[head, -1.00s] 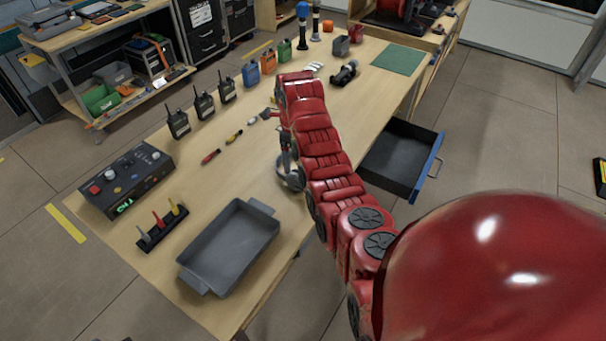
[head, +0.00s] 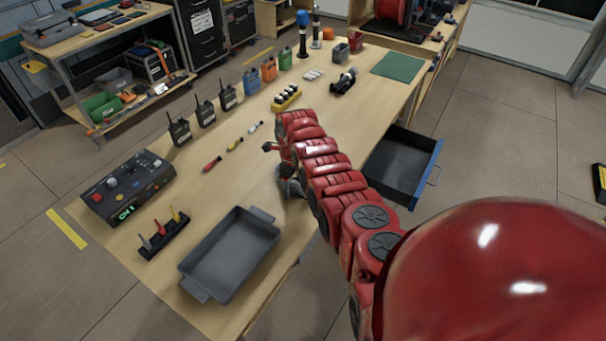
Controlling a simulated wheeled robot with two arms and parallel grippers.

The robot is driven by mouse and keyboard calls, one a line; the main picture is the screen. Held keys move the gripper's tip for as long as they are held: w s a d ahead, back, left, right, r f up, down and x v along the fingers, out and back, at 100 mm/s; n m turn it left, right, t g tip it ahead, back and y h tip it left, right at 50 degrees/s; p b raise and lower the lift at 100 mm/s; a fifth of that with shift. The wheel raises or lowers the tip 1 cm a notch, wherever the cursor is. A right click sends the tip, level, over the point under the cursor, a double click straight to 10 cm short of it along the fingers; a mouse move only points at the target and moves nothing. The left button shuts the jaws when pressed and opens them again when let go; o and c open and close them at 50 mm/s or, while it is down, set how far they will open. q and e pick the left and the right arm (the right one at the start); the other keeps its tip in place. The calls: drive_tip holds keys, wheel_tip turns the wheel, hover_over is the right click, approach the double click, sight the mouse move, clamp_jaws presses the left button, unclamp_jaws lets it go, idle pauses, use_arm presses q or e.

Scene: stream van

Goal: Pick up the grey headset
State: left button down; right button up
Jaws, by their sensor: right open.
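The grey headset (head: 292,188) lies on the workbench near its right edge, in the head view. It is mostly hidden behind my right arm, with only a grey part showing at the arm's left side. My right gripper (head: 274,158) is open, just above the headset in the picture. Its dark fingers are small and partly covered by the red wrist, and I cannot tell whether they touch the headset. My left gripper is not in view.
A grey tray (head: 232,252) is at the near end of the workbench (head: 225,190). Small screwdrivers (head: 234,144) and radios (head: 205,113) lie and stand to the left. A yellow holder (head: 287,97) is beyond my arm. An open drawer (head: 402,165) juts out at right.

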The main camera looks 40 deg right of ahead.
drive_tip(key=shift+f, duration=0.1)
clamp_jaws()
idle(0.4)
idle(0.3)
